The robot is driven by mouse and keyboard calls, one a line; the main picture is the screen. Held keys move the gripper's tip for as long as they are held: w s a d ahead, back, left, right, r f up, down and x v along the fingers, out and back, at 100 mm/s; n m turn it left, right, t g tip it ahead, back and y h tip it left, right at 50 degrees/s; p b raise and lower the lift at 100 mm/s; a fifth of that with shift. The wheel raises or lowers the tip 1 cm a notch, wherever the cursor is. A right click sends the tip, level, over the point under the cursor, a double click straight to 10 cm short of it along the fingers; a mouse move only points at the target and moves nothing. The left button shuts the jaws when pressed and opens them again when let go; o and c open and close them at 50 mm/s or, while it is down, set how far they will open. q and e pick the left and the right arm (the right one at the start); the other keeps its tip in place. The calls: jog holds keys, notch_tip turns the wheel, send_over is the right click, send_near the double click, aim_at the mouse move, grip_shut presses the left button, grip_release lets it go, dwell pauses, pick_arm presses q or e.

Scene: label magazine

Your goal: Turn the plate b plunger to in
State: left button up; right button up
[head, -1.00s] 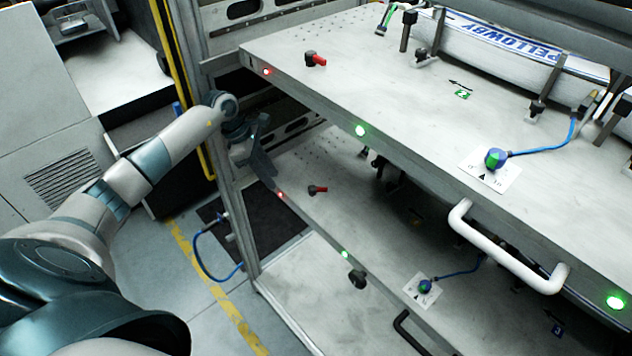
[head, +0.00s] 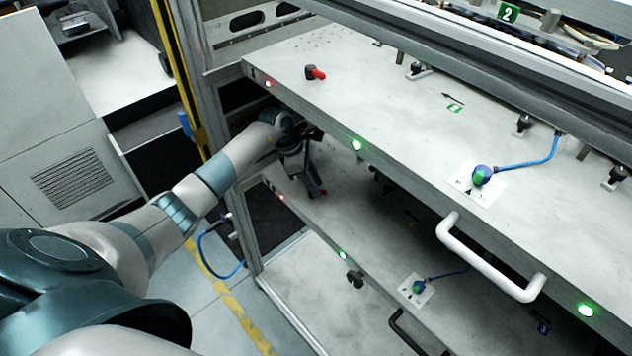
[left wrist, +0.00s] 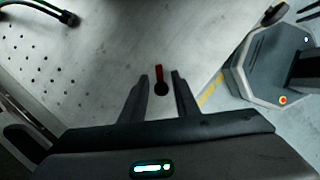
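Two pale plates show in the head view, an upper one (head: 400,150) and a lower one (head: 335,222). Each has a plunger with a black knob and red lever near its left end: the upper plunger (head: 314,72) and the lower plunger (head: 322,192). I cannot read which plate is b. My left gripper (head: 312,182) is at the lower plunger, under the upper plate's edge, and partly hides it. In the left wrist view the open fingers (left wrist: 160,82) stand either side of the plunger (left wrist: 161,82), with gaps on both sides. My right gripper is out of view.
The upper plate's edge overhangs my left gripper. A white handle (head: 490,262) sticks out of its front. Blue-green knobs stand on the upper plate (head: 482,175) and lower plate (head: 418,287). Red lamps (head: 268,84) and green lamps (head: 357,145) line the edges. A frame post stands left.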

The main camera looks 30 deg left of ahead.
pick_arm(q)
jog(key=shift+w+d+f, duration=0.1)
jog(key=shift+d+f, duration=0.05)
jog(key=shift+f, duration=0.4)
grip_shut()
